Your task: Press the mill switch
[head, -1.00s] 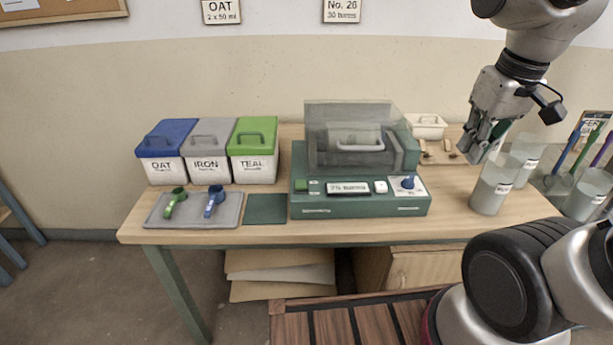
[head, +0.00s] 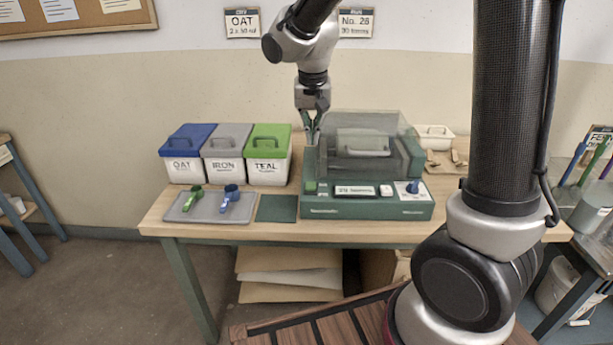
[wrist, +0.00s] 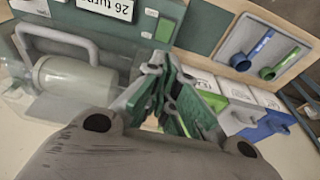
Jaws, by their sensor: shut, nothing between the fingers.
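The green mill (head: 368,208) stands on the table with a clear lid (head: 365,140) over a light cylinder, which also shows in the wrist view (wrist: 75,78). Its front has a green switch (head: 311,186) at the left, a display (head: 355,190), a small pale pinkish button (head: 386,190) and a blue knob (head: 413,187). In the wrist view the green switch (wrist: 165,28) is upside down beside a display reading "26 turns" (wrist: 105,8). My gripper (head: 312,140) is shut and empty, pointing down above the mill's left rear, apart from the switch.
Blue, grey and green lidded bins (head: 268,155) stand left of the mill. A grey tray (head: 208,216) with a green and a blue scoop lies before them. A white tub (head: 434,137) stands behind right. My arm hides the table's right part.

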